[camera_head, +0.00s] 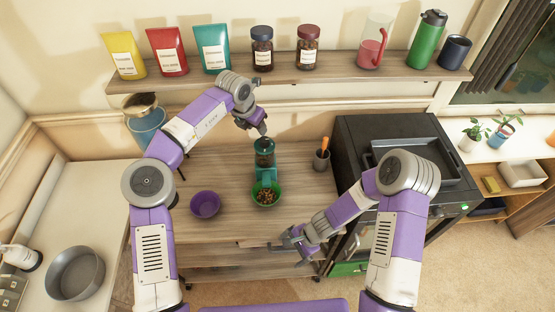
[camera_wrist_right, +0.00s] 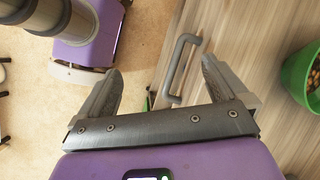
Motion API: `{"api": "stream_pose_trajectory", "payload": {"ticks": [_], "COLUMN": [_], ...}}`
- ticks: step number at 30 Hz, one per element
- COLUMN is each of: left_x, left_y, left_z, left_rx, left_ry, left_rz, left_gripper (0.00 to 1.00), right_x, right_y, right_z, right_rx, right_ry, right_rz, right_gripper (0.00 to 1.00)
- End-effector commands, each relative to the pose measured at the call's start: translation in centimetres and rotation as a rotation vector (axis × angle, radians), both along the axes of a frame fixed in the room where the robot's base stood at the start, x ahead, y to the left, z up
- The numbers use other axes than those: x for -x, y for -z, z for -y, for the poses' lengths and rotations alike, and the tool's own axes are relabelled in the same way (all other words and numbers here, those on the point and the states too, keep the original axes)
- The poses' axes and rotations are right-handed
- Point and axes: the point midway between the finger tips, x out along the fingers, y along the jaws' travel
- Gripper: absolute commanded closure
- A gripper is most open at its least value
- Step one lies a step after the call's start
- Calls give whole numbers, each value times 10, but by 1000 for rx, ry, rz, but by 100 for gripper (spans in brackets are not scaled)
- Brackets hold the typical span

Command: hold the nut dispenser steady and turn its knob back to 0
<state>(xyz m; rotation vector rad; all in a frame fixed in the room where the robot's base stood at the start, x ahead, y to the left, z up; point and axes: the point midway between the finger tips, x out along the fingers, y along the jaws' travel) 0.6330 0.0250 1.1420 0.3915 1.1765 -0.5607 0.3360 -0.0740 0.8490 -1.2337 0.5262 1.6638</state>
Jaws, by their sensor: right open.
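The nut dispenser (camera_head: 264,162) stands upright on the wooden table, with a teal body and a dark clear hopper. A green bowl (camera_head: 267,196) of nuts sits at its foot; part of the bowl shows at the right edge of the right wrist view (camera_wrist_right: 298,77). My left gripper (camera_head: 262,130) is just above the dispenser's top; I cannot tell whether it touches. Its jaws are too small to read. My right gripper (camera_head: 288,243) is open and empty near the table's front edge, apart from the dispenser. The knob and its setting cannot be made out.
A purple bowl (camera_head: 205,205) stands left of the dispenser. A cup with utensils (camera_head: 321,160) stands to its right, beside a black oven (camera_head: 385,130). A shelf (camera_head: 290,76) with bags and jars runs behind. A grey handle (camera_wrist_right: 172,68) shows between my right fingers in the wrist view.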

Motion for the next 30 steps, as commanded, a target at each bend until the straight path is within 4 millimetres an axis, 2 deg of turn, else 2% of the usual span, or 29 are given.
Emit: {"api": "stream_pose_trajectory", "payload": {"ticks": [8, 12, 16, 21, 25, 30], "left_x": [0, 0, 0, 0, 0, 0], "left_y": [0, 0, 0, 0, 0, 0], "left_z": [0, 0, 0, 0, 0, 0], "left_rx": [-1, -1, -1, 0, 0, -1], "left_ry": [0, 0, 0, 0, 0, 0], "left_rz": [1, 1, 1, 0, 0, 1], "left_gripper": [57, 57, 57, 57, 57, 57], "right_x": [-74, -122, -171, -228, -257, -275], "right_y": [-31, -54, -78, -110, -128, -138], "right_z": [-34, -47, -51, -46, -38, -32], "right_rx": [-207, -346, -490, -671, -770, -832], "right_ry": [392, 601, 799, 1023, 1140, 1211], "right_rz": [-56, -63, -59, -43, -31, -20], "right_gripper": [0, 0, 0, 0, 0, 0]}}
